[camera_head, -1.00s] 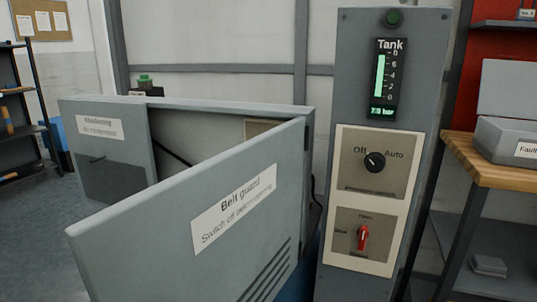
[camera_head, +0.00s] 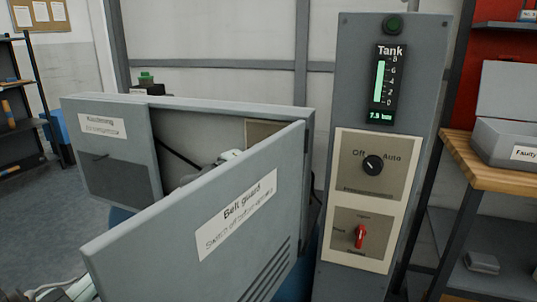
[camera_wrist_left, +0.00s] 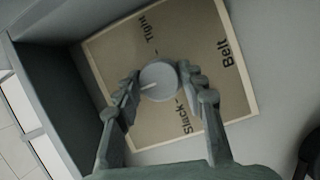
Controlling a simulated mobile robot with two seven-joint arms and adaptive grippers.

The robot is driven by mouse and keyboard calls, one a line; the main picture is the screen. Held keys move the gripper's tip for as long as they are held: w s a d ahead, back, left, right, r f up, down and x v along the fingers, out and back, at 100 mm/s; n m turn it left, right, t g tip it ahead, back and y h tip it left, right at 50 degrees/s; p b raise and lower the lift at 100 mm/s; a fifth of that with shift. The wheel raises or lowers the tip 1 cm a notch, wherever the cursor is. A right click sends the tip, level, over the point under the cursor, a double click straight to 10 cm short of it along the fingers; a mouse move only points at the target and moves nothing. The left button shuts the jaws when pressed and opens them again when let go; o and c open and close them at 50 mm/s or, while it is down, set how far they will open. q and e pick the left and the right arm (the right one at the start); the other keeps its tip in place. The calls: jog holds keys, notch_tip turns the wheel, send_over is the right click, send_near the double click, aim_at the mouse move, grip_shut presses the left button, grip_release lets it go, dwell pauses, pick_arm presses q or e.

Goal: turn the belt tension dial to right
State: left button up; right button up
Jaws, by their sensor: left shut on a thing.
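The belt tension dial (camera_wrist_left: 160,84) is a round grey knob on a beige panel (camera_wrist_left: 212,45) marked Tight, Slack and Belt in the left wrist view. A pale mark on its face points to the left of that picture. My left gripper (camera_wrist_left: 159,73) has a finger on each side of the dial and is shut on it. In the head view, a pale part of my left arm shows behind the open belt guard door (camera_head: 215,222). The door hides the dial and the gripper's fingers there. My right gripper is not in view.
The grey cabinet (camera_head: 118,160) stands open behind the door. A grey control post (camera_head: 337,100) to its right carries a tank gauge (camera_head: 382,80), a black Off/Auto knob (camera_head: 373,165) and a red handle (camera_head: 360,236). A wooden bench (camera_head: 490,170) stands at the right.

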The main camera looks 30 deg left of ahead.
pick_arm(q)
jog(key=shift+f, duration=0.1)
jog(key=o, duration=1.2)
jog(key=shift+c, duration=0.2)
jog(key=s+a, duration=0.1)
jog(key=s, duration=1.1)
jog(key=shift+a+r, duration=0.2)
jog(key=shift+a, duration=0.15)
